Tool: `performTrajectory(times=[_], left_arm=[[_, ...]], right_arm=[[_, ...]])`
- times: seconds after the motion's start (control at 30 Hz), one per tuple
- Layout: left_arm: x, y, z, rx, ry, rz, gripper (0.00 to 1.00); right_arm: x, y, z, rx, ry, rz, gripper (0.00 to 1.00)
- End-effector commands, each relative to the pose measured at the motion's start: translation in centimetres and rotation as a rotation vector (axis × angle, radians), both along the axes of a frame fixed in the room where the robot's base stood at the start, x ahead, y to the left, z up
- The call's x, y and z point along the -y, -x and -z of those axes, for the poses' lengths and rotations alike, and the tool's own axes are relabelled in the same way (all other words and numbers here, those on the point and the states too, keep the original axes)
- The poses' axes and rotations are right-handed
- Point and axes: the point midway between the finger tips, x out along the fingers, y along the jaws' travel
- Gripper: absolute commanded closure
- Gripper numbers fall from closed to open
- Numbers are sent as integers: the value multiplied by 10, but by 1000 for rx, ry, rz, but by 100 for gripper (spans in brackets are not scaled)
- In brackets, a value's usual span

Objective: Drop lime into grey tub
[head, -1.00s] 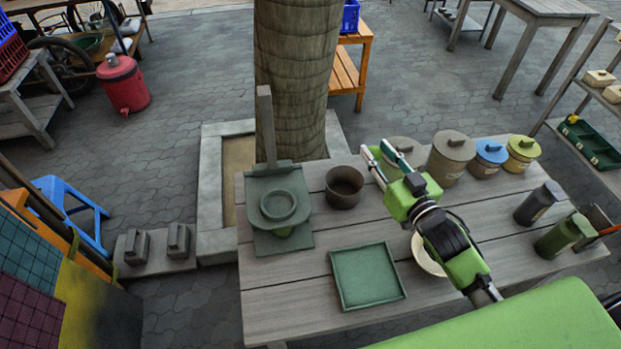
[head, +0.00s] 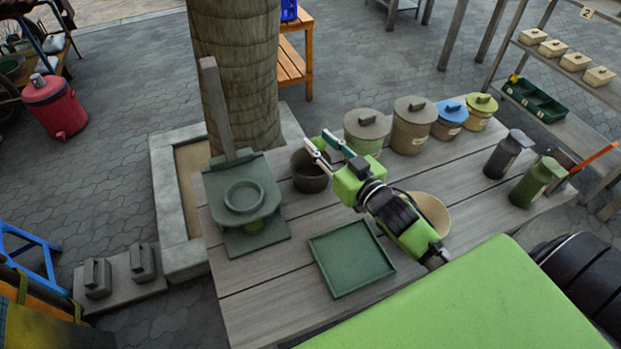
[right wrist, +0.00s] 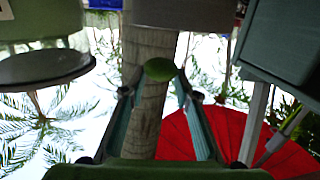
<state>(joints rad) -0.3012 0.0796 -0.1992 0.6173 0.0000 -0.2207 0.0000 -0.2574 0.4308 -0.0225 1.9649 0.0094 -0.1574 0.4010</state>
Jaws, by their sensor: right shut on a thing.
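My right gripper (head: 318,140) is shut on a green lime (right wrist: 159,69), which shows between its fingertips in the right wrist view. In the head view the fingertips and the lime are at the far rim of an open, dark grey-brown tub (head: 309,178), apparently above it. The exact height and overlap are hard to tell. A grey tub wall (right wrist: 183,14) also shows at the top of the upside-down right wrist view, close to the lime. The tub's inside is partly hidden by the gripper. My left gripper is not in view.
A dark green press (head: 245,222) stands left of the tub. A green tray (head: 350,262) lies in front. Lidded canisters (head: 412,128) line the back right. A cream bowl (head: 432,212) is partly behind my right arm.

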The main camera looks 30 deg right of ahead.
Motion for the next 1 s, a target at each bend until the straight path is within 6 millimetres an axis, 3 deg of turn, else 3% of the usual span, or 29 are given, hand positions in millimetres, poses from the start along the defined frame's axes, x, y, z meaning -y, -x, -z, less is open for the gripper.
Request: performTrajectory(times=[0.27, 0.3, 0.37, 0.77, 1.0], left_arm=[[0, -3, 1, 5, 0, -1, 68], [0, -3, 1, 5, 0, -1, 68], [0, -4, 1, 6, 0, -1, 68], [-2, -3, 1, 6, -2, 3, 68], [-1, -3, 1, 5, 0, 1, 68]], right_arm=[[0, 0, 1, 1, 0, 0, 96], [0, 0, 1, 1, 0, 0, 64], [0, 0, 1, 1, 0, 0, 52], [0, 4, 2, -1, -1, 0, 52], [5, 38, 1, -4, -1, 1, 52]])
